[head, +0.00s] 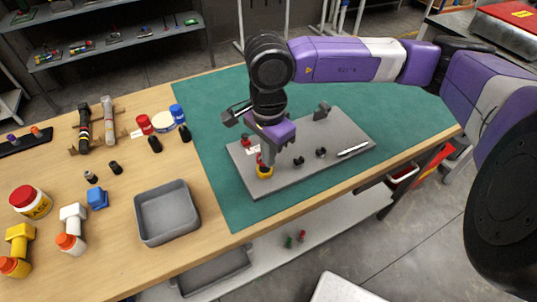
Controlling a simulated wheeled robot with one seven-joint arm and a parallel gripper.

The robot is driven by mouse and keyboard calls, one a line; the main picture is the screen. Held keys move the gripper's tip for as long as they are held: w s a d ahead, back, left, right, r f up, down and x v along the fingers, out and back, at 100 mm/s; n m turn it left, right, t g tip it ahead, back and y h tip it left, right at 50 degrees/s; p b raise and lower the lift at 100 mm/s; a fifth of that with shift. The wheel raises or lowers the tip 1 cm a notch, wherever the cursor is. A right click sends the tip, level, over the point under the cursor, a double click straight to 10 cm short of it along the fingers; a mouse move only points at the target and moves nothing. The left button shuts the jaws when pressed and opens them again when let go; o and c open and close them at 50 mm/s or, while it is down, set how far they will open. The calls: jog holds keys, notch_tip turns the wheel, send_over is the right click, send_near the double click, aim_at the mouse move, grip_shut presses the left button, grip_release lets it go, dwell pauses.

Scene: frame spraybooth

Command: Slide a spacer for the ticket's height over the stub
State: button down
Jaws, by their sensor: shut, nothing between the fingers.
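A grey plate (310,165) lies on the green mat. A yellow ring (264,171) sits near its front left corner, with a small red part (259,158) just above it; I cannot tell whether that is the stub. My gripper (268,155) points down over this spot, shut with nothing held, and partly hides it. Small black cylinders that may be spacers stand on the wood: two (155,145) (185,134) near the mat and two (116,168) (90,177) farther left. The ticket's height cannot be read.
An empty grey bin (167,213) stands left of the mat. Red (145,124) and blue (178,114) capped items stand behind it. Bottles and a red-lidded jar (29,200) fill the left. Knobs (320,152) and a silver pen-like rod (353,149) are on the plate. The mat's right back is clear.

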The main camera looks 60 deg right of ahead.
jog(key=shift+f+b, duration=0.4)
jog(key=shift+b, duration=0.15)
jog(key=c, duration=1.6)
grip_release()
jog(key=shift+c, duration=0.2)
jog(key=shift+r, duration=0.15)
